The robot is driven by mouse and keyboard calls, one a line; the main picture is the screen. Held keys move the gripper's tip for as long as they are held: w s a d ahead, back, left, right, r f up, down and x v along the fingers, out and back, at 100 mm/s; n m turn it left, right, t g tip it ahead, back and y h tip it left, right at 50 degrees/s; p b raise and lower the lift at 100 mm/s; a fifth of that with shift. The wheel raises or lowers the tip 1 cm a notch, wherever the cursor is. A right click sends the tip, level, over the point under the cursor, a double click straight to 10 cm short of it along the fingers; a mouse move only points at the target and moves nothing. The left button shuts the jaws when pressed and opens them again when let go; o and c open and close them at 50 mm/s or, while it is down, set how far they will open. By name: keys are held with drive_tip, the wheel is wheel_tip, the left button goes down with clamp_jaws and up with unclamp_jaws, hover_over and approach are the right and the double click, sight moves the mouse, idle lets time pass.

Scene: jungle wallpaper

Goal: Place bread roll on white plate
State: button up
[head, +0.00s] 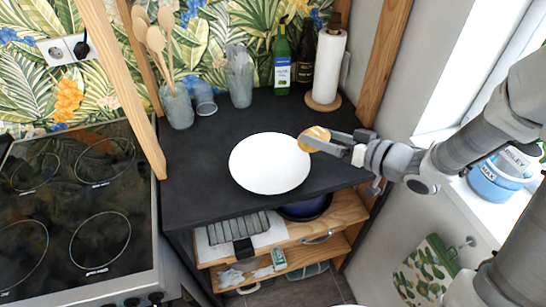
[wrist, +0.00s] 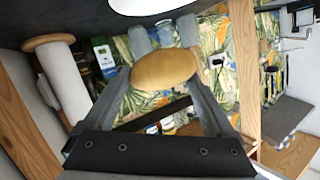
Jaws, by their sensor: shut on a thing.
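The bread roll (head: 316,136) is small, golden brown and oval. My gripper (head: 322,140) is shut on it, and the roll sits between the fingertips. In the wrist view the roll (wrist: 163,68) lies between the two grey fingers of my gripper (wrist: 168,72). The white plate (head: 268,164) is round and empty on the dark countertop. In the head view the roll appears at the plate's upper right edge; its height above the counter is hard to tell. Part of the white plate (wrist: 148,6) also shows at the top of the wrist view.
A paper towel roll (head: 327,66) on a wooden stand, a green bottle (head: 282,64) and a dark bottle stand at the back right. Glasses (head: 239,78) and a jar of wooden spoons (head: 176,106) stand at the back. A wooden post (head: 143,100) rises left of the plate, beside the black hob (head: 74,215).

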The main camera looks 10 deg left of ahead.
drive_tip(key=b, duration=0.2)
hover_over(276, 166)
wheel_tip(276, 166, down, 7)
drive_tip(key=shift+a+r, duration=0.1)
drive_tip(key=shift+f+b, duration=0.45)
drive_tip(key=shift+f, duration=1.5)
drive_tip(key=shift+f, duration=0.15)
drive_tip(key=o, duration=1.1)
drive_tip(key=p+v, duration=0.1)
drive_tip(key=v, duration=1.1)
